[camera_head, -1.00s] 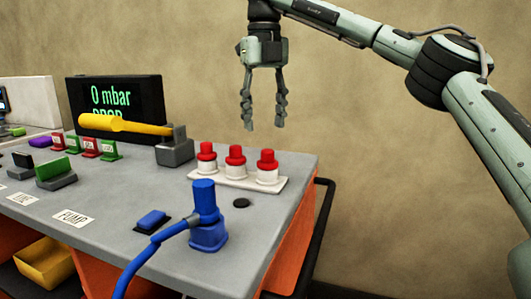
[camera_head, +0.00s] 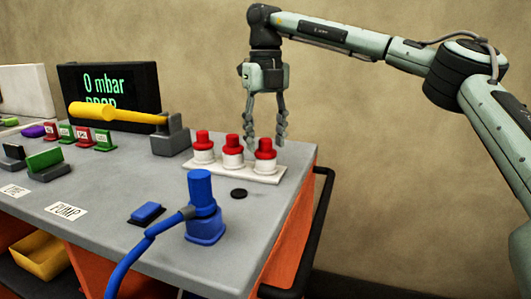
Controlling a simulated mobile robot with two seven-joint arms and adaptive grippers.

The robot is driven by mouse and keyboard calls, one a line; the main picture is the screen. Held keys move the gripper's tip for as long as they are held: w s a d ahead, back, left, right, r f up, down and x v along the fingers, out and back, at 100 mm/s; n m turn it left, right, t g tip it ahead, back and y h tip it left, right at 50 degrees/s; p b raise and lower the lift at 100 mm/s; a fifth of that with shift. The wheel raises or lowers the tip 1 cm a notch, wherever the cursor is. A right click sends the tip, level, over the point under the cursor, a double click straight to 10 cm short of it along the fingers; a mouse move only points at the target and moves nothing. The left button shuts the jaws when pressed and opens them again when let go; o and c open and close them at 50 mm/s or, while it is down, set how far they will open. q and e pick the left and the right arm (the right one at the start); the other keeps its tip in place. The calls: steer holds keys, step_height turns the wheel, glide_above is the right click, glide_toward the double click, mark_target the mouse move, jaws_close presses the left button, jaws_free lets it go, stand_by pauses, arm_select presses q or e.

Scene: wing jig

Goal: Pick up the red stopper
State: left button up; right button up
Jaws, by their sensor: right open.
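Three red stoppers stand upright in white holders on a white strip near the right end of the grey table top (camera_head: 110,213). They are the left red stopper (camera_head: 203,141), the middle red stopper (camera_head: 232,145) and the right red stopper (camera_head: 265,149). My right gripper (camera_head: 265,143) points down with its fingers apart, and nothing shows between them. Its fingertips are at the level of the stoppers, behind the middle and right ones. The lower tips are partly hidden by the right stopper. My left gripper is not in view.
A blue plug (camera_head: 201,195) with a hose stands in front of the stoppers. A yellow lever (camera_head: 115,113) on a grey block lies to the left. A black display (camera_head: 110,93) reads 0 mbar. A black rail (camera_head: 322,230) runs along the right table side.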

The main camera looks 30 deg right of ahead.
steer(key=shift+c, duration=1.3)
steer(key=c, duration=0.7)
jaws_close()
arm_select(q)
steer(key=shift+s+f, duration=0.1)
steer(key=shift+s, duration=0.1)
